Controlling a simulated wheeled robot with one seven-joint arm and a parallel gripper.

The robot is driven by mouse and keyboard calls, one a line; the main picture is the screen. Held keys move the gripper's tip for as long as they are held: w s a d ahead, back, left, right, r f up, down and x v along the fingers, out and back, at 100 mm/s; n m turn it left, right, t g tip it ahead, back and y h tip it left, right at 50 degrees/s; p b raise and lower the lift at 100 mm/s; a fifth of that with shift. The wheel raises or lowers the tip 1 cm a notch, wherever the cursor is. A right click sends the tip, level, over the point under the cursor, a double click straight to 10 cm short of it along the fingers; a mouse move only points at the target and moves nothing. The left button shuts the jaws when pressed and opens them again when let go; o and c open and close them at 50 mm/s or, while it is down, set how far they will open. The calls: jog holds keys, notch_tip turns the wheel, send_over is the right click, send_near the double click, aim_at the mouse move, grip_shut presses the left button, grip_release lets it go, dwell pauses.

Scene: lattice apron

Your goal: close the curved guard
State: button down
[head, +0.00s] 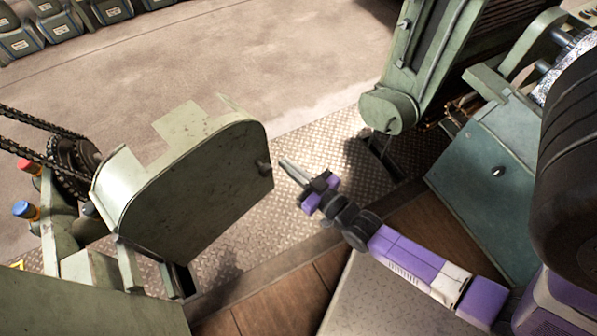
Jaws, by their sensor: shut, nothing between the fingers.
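The curved guard (205,170) is a pale green, scuffed metal cover with a rounded top, at the left of the head view. It stands out to the right of a chain and sprocket (78,158), which are exposed. A small dark knob (263,168) sits on the guard's face near its right edge. My gripper (285,165) is shut and empty, its tips just right of the knob. They look close to it, but I cannot tell whether they touch. My purple and black arm reaches in from the lower right.
Green machinery (402,80) stands at the upper right, with a teal box (490,160) below it. Red-capped and blue-capped items (25,208) are under the chain. Tread-plate floor (325,150) lies between the machines. Green canisters (60,33) line the upper left.

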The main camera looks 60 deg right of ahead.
aim_at(259, 141)
jog(key=x, duration=0.8)
jog(key=shift+w, duration=0.2)
